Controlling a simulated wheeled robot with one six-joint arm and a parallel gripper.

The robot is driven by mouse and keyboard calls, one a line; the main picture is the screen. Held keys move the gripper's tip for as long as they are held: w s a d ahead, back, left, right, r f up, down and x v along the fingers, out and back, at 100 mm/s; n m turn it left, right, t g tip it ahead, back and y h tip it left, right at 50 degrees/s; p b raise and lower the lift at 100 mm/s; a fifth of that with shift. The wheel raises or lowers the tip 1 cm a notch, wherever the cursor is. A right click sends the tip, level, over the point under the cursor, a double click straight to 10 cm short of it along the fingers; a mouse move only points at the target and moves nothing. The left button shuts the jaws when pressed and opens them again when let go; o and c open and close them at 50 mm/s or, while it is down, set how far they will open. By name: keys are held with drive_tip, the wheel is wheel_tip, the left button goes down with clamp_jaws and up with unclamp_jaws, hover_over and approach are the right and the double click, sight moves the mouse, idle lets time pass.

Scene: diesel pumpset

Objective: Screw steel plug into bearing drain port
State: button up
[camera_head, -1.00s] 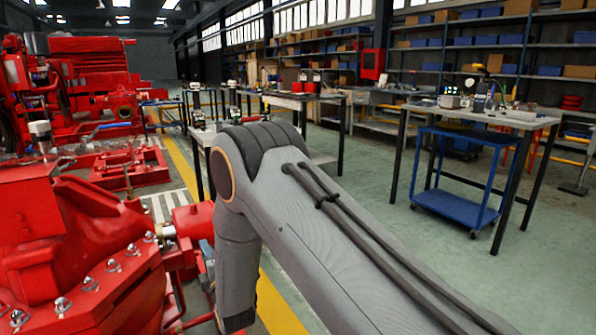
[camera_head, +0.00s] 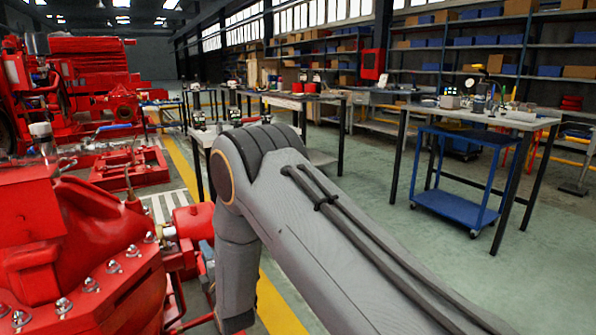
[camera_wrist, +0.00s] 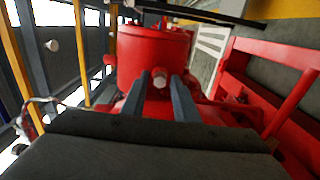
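In the wrist view, the two dark fingers of my gripper (camera_wrist: 161,86) are apart, pointing at a red bearing housing (camera_wrist: 150,50). A small round pale metal plug-like piece (camera_wrist: 160,77) shows between the fingertips, against the housing face. Gaps show on both sides of it, so the fingers do not appear to grip it. I cannot tell whether it is seated in a drain port. In the head view, my arm reaches down beside the red pump (camera_head: 85,240), and its gripper is out of sight.
A red base frame (camera_wrist: 240,75) runs along the right of the wrist view. In the head view, a workbench (camera_head: 500,117) with tools and a blue cart (camera_head: 455,207) stand at right. Open floor (camera_head: 420,265) lies in front of them.

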clamp_jaws()
idle(0.4)
drive_tip(key=m, duration=2.2)
drive_tip(key=shift+o, duration=1.2)
unclamp_jaws()
